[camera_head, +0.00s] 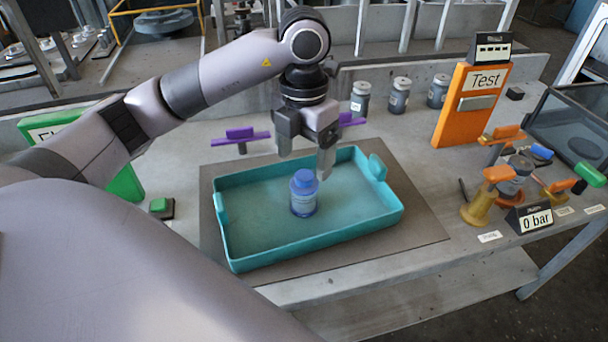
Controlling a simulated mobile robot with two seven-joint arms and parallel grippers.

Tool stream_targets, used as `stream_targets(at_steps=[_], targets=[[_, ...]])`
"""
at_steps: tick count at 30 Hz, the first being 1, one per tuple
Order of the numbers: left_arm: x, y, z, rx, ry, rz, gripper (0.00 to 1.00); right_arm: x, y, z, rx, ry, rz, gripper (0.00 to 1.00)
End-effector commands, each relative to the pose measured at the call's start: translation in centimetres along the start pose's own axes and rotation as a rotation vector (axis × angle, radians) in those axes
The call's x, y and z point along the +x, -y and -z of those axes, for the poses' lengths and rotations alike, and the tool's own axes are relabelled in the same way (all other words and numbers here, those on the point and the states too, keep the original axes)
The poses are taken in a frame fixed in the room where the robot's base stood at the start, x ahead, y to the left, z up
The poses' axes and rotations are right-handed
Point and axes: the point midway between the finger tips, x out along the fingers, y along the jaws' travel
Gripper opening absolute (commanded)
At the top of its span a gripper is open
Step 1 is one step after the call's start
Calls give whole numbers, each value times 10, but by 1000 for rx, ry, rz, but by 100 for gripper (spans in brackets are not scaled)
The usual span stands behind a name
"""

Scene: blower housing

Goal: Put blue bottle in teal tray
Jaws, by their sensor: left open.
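The tray lies on a dark mat on the bench. My left gripper (304,166) comes in from the left and hangs over the tray, just above and behind the bottle. My right gripper is not in view.
Several grey bottles (399,96) stand behind the tray. An orange "Test" panel (468,105) stands at the right, near clamps and a "0 bar" sign (529,218). A purple-handled clamp (240,137) and a green button (161,207) are at the left.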

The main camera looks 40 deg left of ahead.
Motion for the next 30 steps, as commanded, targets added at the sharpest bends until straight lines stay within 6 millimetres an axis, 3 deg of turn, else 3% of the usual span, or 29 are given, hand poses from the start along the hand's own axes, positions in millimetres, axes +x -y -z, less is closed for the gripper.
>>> stream_targets(at_steps=[6, 25, 30], targets=[[-22, 0, 0, 0, 0, 1, 82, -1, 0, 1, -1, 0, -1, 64], [-26, 0, 0, 0, -1, 1, 82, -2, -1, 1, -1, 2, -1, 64], [-54, 0, 0, 0, 0, 1, 82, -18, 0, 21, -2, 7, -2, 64]])
